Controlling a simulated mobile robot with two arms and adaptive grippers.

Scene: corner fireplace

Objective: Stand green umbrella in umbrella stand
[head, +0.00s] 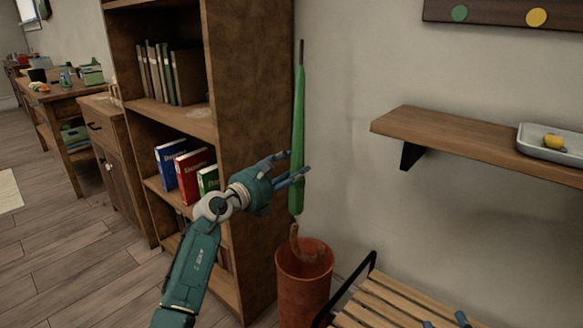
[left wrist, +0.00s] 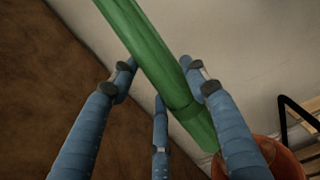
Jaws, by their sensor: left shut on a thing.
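The green umbrella (head: 298,110) is upright, tip up and curved brown handle down. My left gripper (head: 296,176) is shut on its lower green part; the left wrist view also shows the umbrella (left wrist: 150,50) between the blue fingers (left wrist: 160,95). The umbrella stand (head: 303,295), an orange-red bucket, is on the floor below. The handle's curve overlaps the stand's mouth in the head view; I cannot tell how far inside it is. The stand's rim shows partly in the left wrist view (left wrist: 285,158). Blue fingertips, apparently my right gripper's (head: 446,320), show at the bottom edge.
A wooden bookcase (head: 252,120) with books stands close left of the umbrella. A slatted bench (head: 400,305) with a black armrest is right of the stand. A wall shelf (head: 450,138) carries a tray (head: 535,150) with a yellow thing. Floor is open at left.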

